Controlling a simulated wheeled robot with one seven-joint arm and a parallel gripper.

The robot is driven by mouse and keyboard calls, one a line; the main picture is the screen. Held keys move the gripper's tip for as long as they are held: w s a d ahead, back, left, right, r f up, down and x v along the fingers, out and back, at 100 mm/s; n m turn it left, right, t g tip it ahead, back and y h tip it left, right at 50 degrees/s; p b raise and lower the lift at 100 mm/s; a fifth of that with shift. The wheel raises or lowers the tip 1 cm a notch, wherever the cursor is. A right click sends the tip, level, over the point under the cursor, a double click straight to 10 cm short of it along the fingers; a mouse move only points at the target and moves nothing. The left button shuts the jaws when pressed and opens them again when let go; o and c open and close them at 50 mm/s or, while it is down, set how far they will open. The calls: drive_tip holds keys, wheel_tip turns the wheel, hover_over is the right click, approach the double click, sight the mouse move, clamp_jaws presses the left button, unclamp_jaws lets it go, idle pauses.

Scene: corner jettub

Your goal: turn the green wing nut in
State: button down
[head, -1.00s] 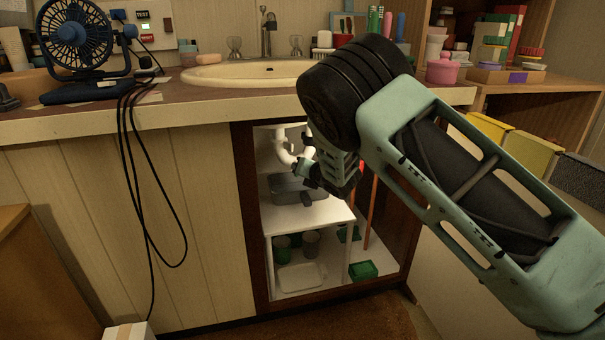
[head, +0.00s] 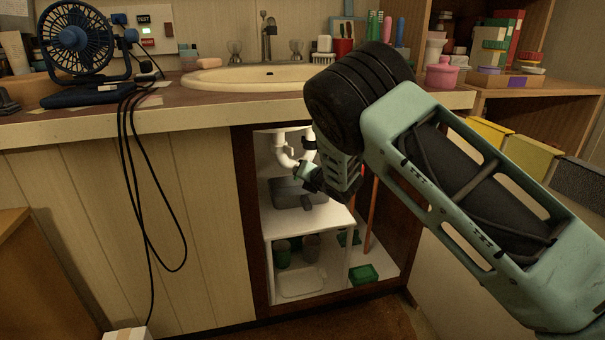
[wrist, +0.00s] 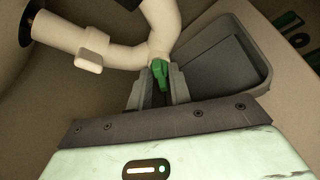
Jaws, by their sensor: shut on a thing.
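The green wing nut (wrist: 159,72) shows in the wrist view at the bend of the white drain pipe (wrist: 120,52). My gripper (wrist: 158,88) is shut on it, with one finger on each side of the nut. In the head view my gripper (head: 302,178) reaches into the open cabinet under the sink, beside the white pipe (head: 284,152). The wing nut is too small to tell apart in the head view. How far it is turned cannot be told.
A grey tub (wrist: 232,55) lies right of the gripper, on a white shelf (head: 330,217). Below are green and grey cups (head: 283,255), a white tray (head: 302,282) and a green box (head: 363,273). Orange-red rods (head: 371,215) stand at the right. The cabinet frame (head: 245,215) borders the opening.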

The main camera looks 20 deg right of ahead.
drive_tip(key=shift+d+f+m+t+y+b, duration=0.2)
drive_tip(key=shift+m+y, duration=0.3)
drive_tip(key=shift+m, duration=0.5)
drive_tip(key=shift+f+m+t+y+b, duration=0.15)
drive_tip(key=shift+m+t+y, duration=0.3)
drive_tip(key=shift+m, duration=0.55)
drive_tip(key=shift+d+m+t+y+b, duration=0.15)
drive_tip(key=shift+m+y, duration=0.4)
drive_tip(key=shift+m, duration=0.45)
drive_tip(key=shift+a, duration=0.1)
drive_tip(key=c, duration=1.5)
unclamp_jaws()
drive_tip(key=p+v, duration=0.5)
drive_tip(key=v, duration=1.2)
drive_tip(key=shift+s, duration=0.2)
